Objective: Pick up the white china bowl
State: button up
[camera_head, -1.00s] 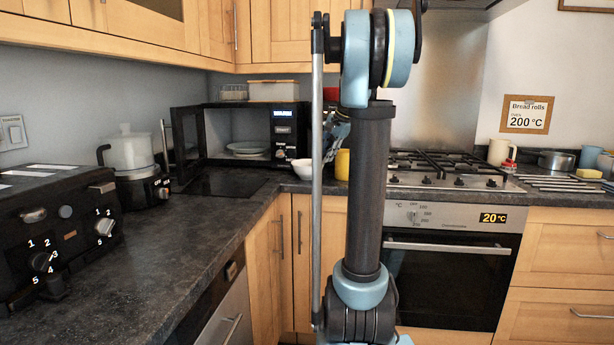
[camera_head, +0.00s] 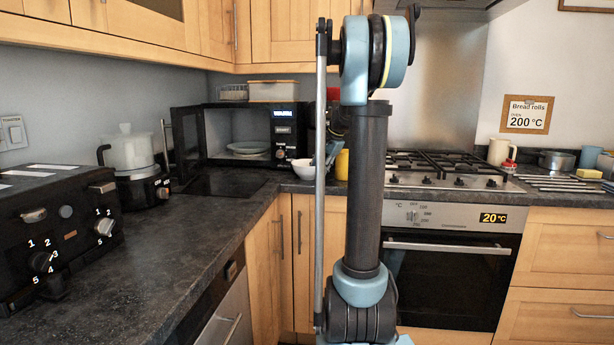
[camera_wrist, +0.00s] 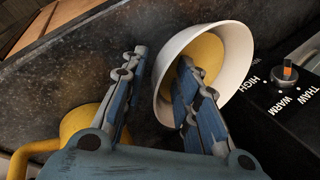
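The white china bowl (camera_wrist: 240,70) is large in the wrist view, its inside showing yellow. It also shows in the head view (camera_head: 301,168), on the counter left of my arm and in front of the microwave. My gripper (camera_wrist: 158,72) is open in the wrist view. Its right finger reaches inside the bowl and its left finger is outside, with the near wall of the bowl between them. A gap shows between the left finger and the wall. In the head view my arm hides most of the gripper.
A yellow mug (camera_wrist: 82,122) stands close by the left finger; it also shows in the head view (camera_head: 342,164). The open microwave (camera_head: 285,130) holds a plate (camera_head: 249,147). The gas hob (camera_head: 450,168) lies to the right. The left counter has a clear stretch (camera_head: 190,225).

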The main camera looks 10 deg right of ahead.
grip_shut()
jog(key=shift+r, duration=0.2)
